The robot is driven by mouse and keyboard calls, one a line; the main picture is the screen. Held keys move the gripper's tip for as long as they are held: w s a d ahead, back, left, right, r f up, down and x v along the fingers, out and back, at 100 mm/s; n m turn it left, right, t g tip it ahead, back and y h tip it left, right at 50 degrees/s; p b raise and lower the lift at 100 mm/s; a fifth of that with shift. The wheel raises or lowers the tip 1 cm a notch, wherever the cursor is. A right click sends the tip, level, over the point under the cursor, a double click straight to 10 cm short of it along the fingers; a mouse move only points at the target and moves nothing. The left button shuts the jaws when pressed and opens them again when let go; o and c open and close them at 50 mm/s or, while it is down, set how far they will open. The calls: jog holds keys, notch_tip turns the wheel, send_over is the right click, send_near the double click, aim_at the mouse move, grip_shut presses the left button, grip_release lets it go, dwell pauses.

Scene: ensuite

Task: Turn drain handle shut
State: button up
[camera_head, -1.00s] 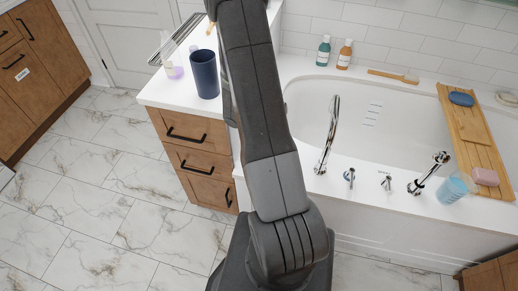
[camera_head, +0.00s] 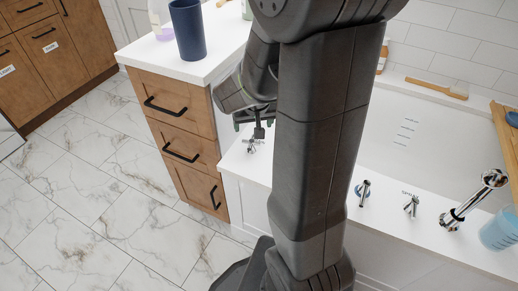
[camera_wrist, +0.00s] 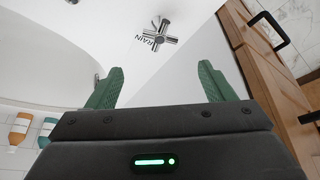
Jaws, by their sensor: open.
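The drain handle (camera_wrist: 161,36) is a small chrome cross handle on the white tub rim, with dark "DRAIN" lettering beside it in the wrist view. It also shows in the head view (camera_head: 252,146), at the rim's left end by the wooden cabinet. My gripper (camera_wrist: 161,76) is open, its two green fingers apart with nothing between them. The handle lies beyond the fingertips, roughly centred between them and apart from them. In the head view my gripper (camera_head: 254,126) is just above the handle, partly hidden by my arm.
Two more chrome handles (camera_head: 363,192) (camera_head: 411,206) and a chrome hand shower (camera_head: 474,201) stand along the rim. A blue cup (camera_head: 499,232) is at the right. The wooden drawer cabinet (camera_head: 176,130) bears a dark blue tumbler (camera_head: 187,30). Marble floor lies clear at left.

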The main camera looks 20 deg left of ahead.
aim_at(251, 141)
jog(key=b+x, duration=0.4)
jog(key=x, duration=0.9)
jog(key=shift+f, duration=0.4)
jog(key=shift+c, duration=0.5)
